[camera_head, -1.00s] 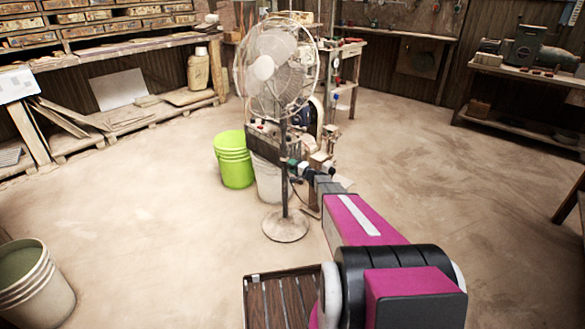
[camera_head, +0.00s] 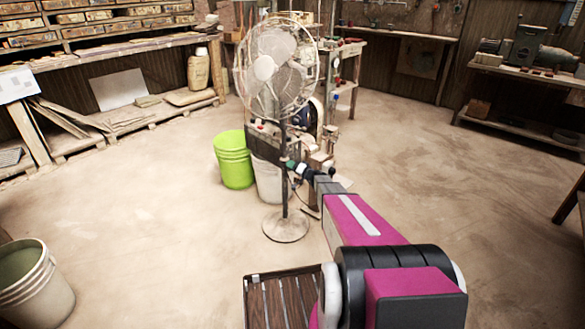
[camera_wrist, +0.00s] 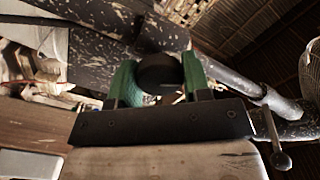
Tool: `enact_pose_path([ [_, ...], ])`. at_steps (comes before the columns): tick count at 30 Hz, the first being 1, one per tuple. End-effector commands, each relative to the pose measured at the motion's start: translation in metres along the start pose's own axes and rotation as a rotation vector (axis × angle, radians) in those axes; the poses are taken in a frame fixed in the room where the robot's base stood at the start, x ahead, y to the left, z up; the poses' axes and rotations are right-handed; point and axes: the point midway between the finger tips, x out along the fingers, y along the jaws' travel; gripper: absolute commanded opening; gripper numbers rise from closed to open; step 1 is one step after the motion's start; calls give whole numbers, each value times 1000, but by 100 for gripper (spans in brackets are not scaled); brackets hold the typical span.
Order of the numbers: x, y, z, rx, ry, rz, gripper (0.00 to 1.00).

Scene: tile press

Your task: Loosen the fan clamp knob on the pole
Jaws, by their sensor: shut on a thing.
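The pedestal fan (camera_head: 277,70) stands upright on a round base (camera_head: 286,227), its dark pole (camera_head: 285,190) rising to a caged head. My gripper (camera_head: 289,164) is at the pole, about midway between base and cage. In the wrist view, my gripper's green fingers (camera_wrist: 160,84) are shut on a round dark knob (camera_wrist: 158,68), one finger on each side. The worn dark pole (camera_wrist: 228,78) runs behind it, slanting across the picture. The knob is too small to make out in the head view, and its far side is hidden.
A lime green bucket (camera_head: 232,160) and a white bucket (camera_head: 267,180) stand close behind the pole. A small ball-ended lever (camera_wrist: 278,158) shows right of my gripper in the wrist view. Another bucket (camera_head: 38,285) is at lower left.

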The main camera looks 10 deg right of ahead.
Motion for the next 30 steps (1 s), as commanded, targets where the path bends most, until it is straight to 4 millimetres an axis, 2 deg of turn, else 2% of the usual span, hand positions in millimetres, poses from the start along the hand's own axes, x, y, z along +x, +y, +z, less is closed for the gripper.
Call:
enact_pose_path([
  [10, -1, 0, 1, -6, -2, 2, 20],
  [11, -1, 0, 1, -6, -3, 2, 47],
  [13, -1, 0, 1, -6, -2, 2, 70],
  [23, -3, 0, 0, -4, -1, 1, 70],
  [26, -11, 0, 0, -3, 0, 1, 70],
  [30, -34, -1, 1, -3, 1, 3, 70],
])
